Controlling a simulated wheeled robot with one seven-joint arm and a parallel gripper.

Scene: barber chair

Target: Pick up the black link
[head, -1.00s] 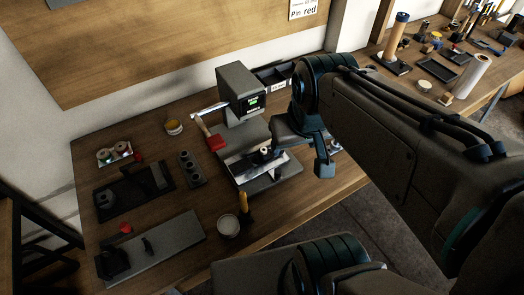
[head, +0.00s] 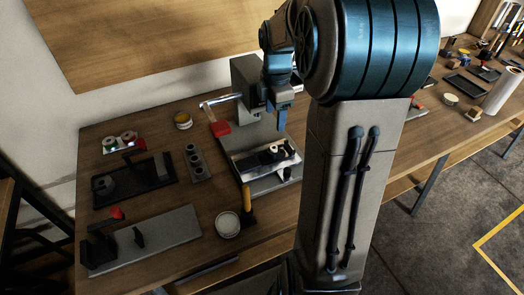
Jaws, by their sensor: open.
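A small black elongated piece (head: 276,154) lies on the pale metal block of the fixture under the grey press, and may be the black link. Other dark pieces are in the black tray (head: 104,198) and on the grey plate, so I cannot tell for sure which is the link. One blue finger shows clearly; the gap between the fingers is hard to see. Nothing is visible in it, and it is apart from the black piece.
The grey press (head: 247,78) has a red-ended lever (head: 221,129). A grey plate (head: 165,240) with black brackets, a white round tub (head: 228,224), a yellow-handled tool (head: 247,200) and a holed grey block (head: 197,164) lie on the wooden table. Bare wood lies between them.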

